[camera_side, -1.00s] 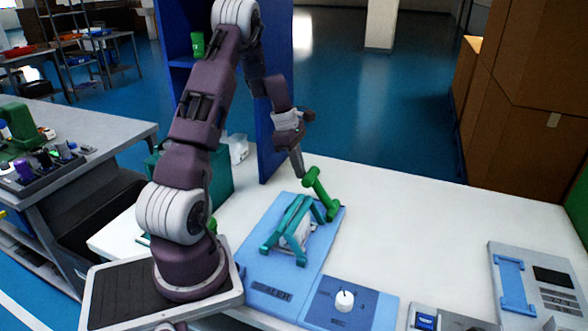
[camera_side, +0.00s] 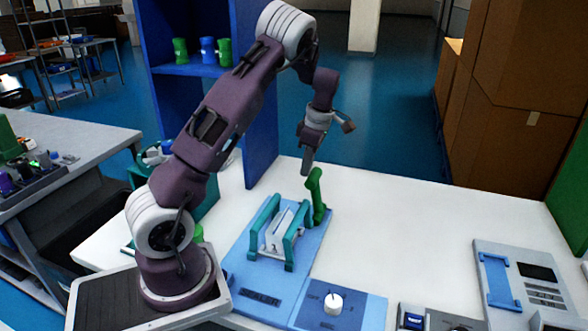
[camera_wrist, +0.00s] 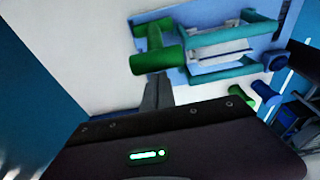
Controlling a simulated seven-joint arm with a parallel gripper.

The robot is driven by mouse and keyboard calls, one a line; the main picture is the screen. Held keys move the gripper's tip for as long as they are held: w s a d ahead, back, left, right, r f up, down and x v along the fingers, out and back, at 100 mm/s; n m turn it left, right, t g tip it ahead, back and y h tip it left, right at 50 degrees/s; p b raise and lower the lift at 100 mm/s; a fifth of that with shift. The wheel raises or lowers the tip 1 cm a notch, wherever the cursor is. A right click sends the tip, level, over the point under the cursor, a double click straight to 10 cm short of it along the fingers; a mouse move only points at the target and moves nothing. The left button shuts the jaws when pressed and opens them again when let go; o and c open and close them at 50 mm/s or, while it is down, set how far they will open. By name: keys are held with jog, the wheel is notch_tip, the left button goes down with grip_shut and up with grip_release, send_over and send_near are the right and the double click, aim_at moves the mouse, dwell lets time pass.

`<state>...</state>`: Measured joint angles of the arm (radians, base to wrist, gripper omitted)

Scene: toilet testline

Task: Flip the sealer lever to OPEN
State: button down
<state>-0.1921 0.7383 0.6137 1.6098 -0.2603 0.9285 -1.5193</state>
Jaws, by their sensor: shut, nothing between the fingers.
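The sealer (camera_side: 250,275) is a light blue base marked SEALER on the white table. Two teal bars (camera_side: 265,220) stand on it with a white piece between them. Its green lever (camera_side: 317,195) stands nearly upright at the far right of the bars. My gripper (camera_side: 307,166) is shut and empty, its tip just above and left of the lever's top. In the wrist view, the shut fingers (camera_wrist: 158,92) sit close against the lever's green crossbar (camera_wrist: 158,60); I cannot tell whether they touch. The teal bars (camera_wrist: 222,72) lie to the right there.
A blue panel with a white knob (camera_side: 333,302) adjoins the sealer at the front. A grey device (camera_side: 530,280) stands at the right. A blue shelf (camera_side: 262,130) rises behind at the left. The table right of the lever (camera_side: 400,220) is clear.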

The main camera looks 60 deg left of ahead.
aim_at(318, 179)
jog(key=w+d+g+y, duration=0.2)
jog(key=w+d, duration=0.1)
jog(key=shift+w+d+r+y, duration=0.15)
jog(key=shift+w+d+y, duration=0.15)
jog(key=shift+w+d, duration=0.1)
jog(key=w+d+f, duration=0.2)
jog(key=w+d, duration=0.3)
jog(key=shift+d+f, duration=0.2)
jog(key=shift+d, duration=0.05)
jog(key=shift+w, duration=0.1)
notch_tip(318, 179, up, 4)
jog(key=s+a, duration=0.2)
jog(key=a, duration=0.1)
jog(key=w+d+r, duration=0.4)
jog(key=d+r, duration=0.1)
jog(key=shift+w+d+g, duration=0.2)
jog(key=shift+w+g, duration=0.1)
